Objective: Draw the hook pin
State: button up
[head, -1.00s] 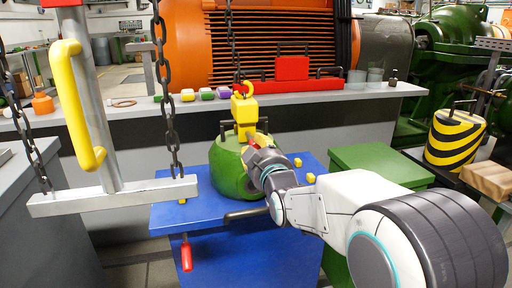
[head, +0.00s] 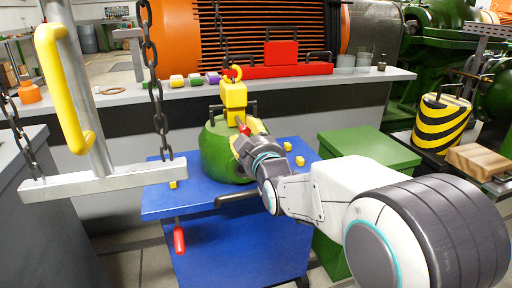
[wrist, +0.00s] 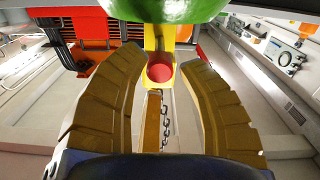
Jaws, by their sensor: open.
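The hook pin shows its red round end (wrist: 160,72) in the wrist view, between and just beyond my fingertips; in the head view it is a small red bit (head: 243,128). It sits at the lower part of the yellow hook block (head: 233,95), which hangs on a chain above the green rounded case (head: 217,150). The case's green edge also shows at the top of the wrist view (wrist: 165,8). My gripper (wrist: 162,85) is open, one yellow finger on each side of the red end, with gaps on both sides. In the head view my wrist partly hides the case.
The case stands on a blue cart (head: 230,255) with small yellow blocks and a red-ended handle (head: 179,238). A hanging beam with a yellow handle (head: 62,80) is at left. A green cabinet (head: 365,155) stands right of the cart. A grey ledge (head: 350,88) runs behind.

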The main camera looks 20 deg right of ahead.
jog(key=s, duration=1)
jog(key=shift+s, duration=0.4)
jog(key=s+r+m+g+p, duration=0.3)
jog(key=s+r+g+p, duration=1.1)
jog(key=p, duration=2.8)
jog(key=shift+s+r+m+g, duration=0.3)
jog(key=shift+s+r, duration=4.25)
jog(key=shift+r, duration=0.3)
